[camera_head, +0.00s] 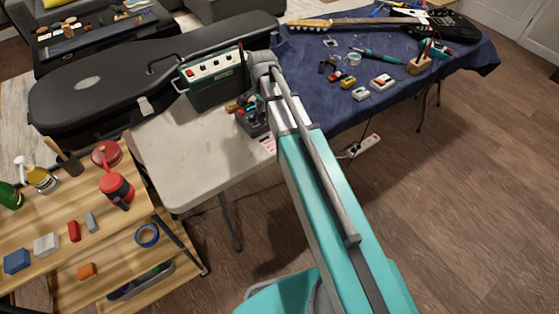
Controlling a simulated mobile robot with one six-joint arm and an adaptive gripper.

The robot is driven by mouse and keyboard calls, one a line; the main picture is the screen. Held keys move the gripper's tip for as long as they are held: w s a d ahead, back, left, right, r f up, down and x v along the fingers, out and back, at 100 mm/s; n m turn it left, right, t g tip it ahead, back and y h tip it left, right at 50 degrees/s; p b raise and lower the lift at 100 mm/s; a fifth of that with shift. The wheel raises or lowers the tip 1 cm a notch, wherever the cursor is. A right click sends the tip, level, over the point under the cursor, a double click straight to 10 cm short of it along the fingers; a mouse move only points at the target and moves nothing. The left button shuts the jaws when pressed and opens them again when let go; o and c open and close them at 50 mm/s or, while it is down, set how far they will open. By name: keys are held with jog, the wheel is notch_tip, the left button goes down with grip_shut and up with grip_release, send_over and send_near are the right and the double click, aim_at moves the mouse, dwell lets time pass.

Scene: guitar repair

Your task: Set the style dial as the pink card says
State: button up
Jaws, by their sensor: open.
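A green amplifier (215,80) stands on the white table, with a pale control panel (212,66) along its upper front. Small red and dark controls show on the panel; which one is the style dial, and where it points, is too small to tell. A pink card (268,145) lies near the table's edge, partly hidden by my arm, and its writing is unreadable. My gripper (243,110) is over the white table, just right of and in front of the amplifier. It is open, and I see nothing clearly held in it.
A black guitar case (110,90) lies behind the amplifier. A blue-covered table (400,65) at right holds a guitar, tools and pedals. A wooden shelf (110,225) with bottles and boxes stands at lower left. The white table's front left (175,160) is clear.

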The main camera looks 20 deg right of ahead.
jog(key=shift+n, duration=0.3)
